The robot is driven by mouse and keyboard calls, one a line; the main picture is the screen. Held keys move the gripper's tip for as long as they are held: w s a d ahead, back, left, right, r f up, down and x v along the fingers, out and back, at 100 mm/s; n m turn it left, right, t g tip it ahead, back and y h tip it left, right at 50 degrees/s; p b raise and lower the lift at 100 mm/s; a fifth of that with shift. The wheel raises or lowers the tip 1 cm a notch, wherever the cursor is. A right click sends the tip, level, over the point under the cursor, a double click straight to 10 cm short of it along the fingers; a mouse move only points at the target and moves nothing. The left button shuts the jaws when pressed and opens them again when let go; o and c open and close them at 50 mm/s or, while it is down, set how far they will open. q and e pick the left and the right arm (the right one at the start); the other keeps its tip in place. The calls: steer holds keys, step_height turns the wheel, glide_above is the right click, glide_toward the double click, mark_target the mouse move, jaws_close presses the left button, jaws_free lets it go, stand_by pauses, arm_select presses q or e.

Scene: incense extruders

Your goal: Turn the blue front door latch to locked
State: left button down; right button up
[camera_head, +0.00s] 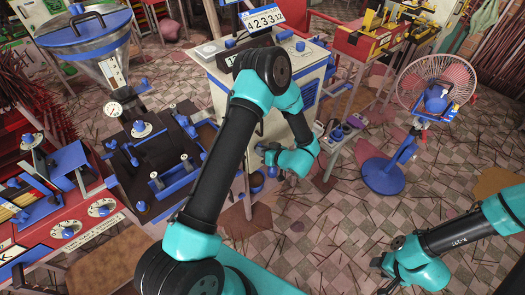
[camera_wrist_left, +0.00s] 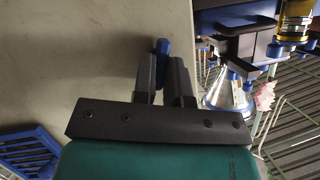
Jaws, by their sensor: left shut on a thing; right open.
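The blue latch (camera_wrist_left: 162,47) shows in the left wrist view as a small upright blue handle against a plain beige panel (camera_wrist_left: 75,55). My left gripper (camera_wrist_left: 163,68) is shut on it, with one dark finger on each side. In the head view, my left gripper (camera_head: 267,155) is at the front of the beige cabinet (camera_head: 220,95), low beside its edge. My own arm covers much of that front, and I cannot make out the latch clearly there. My right gripper (camera_head: 384,263) is open and empty over the tiled floor at the lower right.
A dark extruder bench (camera_head: 160,150) with blue knobs stands left of my left arm. A fan on a blue stand (camera_head: 383,175) is to the right. A small shelf (camera_head: 340,140) with bottles stands right of the cabinet. The tiled floor around my right gripper is open, with scattered sticks.

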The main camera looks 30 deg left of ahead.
arm_select(q)
steer(key=c, duration=1.2)
jaws_free()
steer(key=shift+o, duration=0.2)
steer(key=shift+d, duration=0.1)
steer(key=v, duration=1.7)
steer(key=shift+d, duration=0.15)
